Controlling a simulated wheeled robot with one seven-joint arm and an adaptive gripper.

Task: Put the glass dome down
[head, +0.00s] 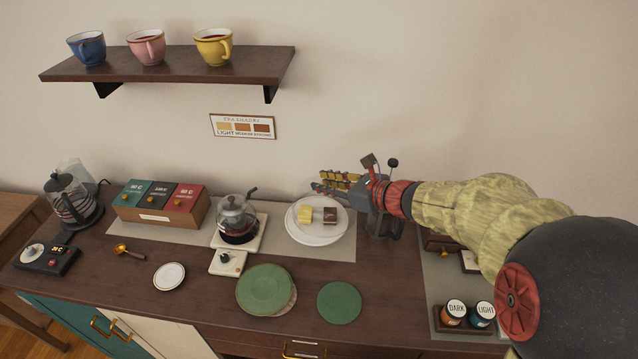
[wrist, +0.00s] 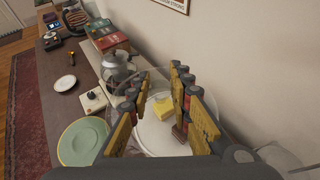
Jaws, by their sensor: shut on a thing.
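My gripper (head: 335,184) is above the back edge of a white plate (head: 316,238), in front of the wall. In the wrist view its yellow-padded fingers (wrist: 156,103) stand apart, on either side of the clear glass dome (wrist: 148,82). The dome shows only as a faint curved outline around the fingers and the plate. A yellow piece of cake (head: 305,214) and a dark brown piece (head: 330,215) lie on the plate. The yellow piece also shows between the fingers in the wrist view (wrist: 160,106). I cannot tell whether the dome's rim touches the plate.
A glass kettle (head: 237,219) stands left of the plate. Tea boxes (head: 162,204) are farther left, and dark and light jars (head: 468,313) stand at right. A shelf with cups (head: 170,65) hangs above. The counter front has free room.

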